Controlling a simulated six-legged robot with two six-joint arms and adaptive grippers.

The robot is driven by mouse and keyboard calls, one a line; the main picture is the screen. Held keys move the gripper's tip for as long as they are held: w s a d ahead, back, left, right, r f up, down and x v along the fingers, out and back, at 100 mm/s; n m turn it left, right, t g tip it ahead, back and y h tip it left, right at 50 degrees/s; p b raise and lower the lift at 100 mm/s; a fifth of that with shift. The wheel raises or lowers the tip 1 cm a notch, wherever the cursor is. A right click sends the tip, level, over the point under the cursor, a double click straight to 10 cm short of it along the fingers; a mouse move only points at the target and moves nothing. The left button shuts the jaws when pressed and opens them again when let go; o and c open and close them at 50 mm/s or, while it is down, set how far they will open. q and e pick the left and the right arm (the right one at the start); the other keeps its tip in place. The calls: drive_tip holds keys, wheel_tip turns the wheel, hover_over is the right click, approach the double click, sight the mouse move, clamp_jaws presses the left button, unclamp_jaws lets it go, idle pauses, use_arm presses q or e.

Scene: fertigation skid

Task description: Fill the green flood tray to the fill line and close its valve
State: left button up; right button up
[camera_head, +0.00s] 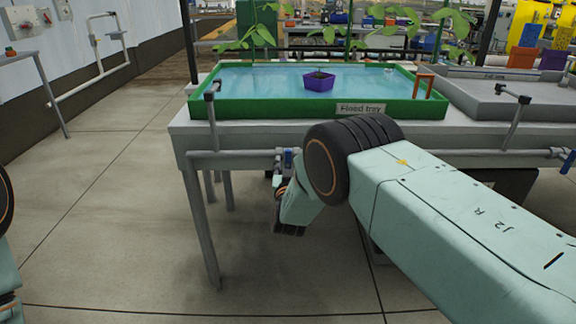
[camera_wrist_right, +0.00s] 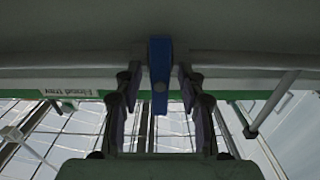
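The green flood tray (camera_head: 290,111) stands on a grey bench and carries a "Flood tray" label. Blue water (camera_head: 260,82) covers its floor; I cannot make out a fill line. A blue valve handle (camera_head: 288,159) sits on the pipe below the tray's front edge. My right gripper (camera_head: 281,183) is below the pipe close to this handle, partly hidden by my wrist. In the right wrist view, the blue handle (camera_wrist_right: 159,78) stands between the two open fingers, with a gap on each side. My left gripper is not in view; only parts of my left arm show.
A purple pot (camera_head: 319,81) sits in the water, and an orange bracket (camera_head: 423,84) stands at the tray's right end. A grey tray (camera_head: 500,108) adjoins on the right, with another blue valve handle (camera_head: 569,162) below. The floor at left is clear.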

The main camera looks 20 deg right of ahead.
drive_tip(key=shift+s, duration=0.15)
drive_tip(key=v, duration=1.1)
drive_tip(key=shift+s, duration=0.35)
drive_tip(key=shift+a, duration=0.15)
idle(0.9)
drive_tip(key=s+d+f+n+g+y+p, duration=0.3)
drive_tip(key=s+f+g, duration=0.6)
drive_tip(key=s+f, duration=0.85)
drive_tip(key=s+r+g+y+p, duration=0.1)
drive_tip(key=s+g, duration=0.3)
drive_tip(key=s, duration=1)
drive_tip(key=s+d+r+g+y+p, duration=0.1)
drive_tip(key=s+r+g+p, duration=0.1)
drive_tip(key=s, duration=1.2)
drive_tip(key=shift+d+r+g+p, duration=0.15)
drive_tip(key=shift+r+g+p, duration=0.2)
drive_tip(key=shift+r+g, duration=0.7)
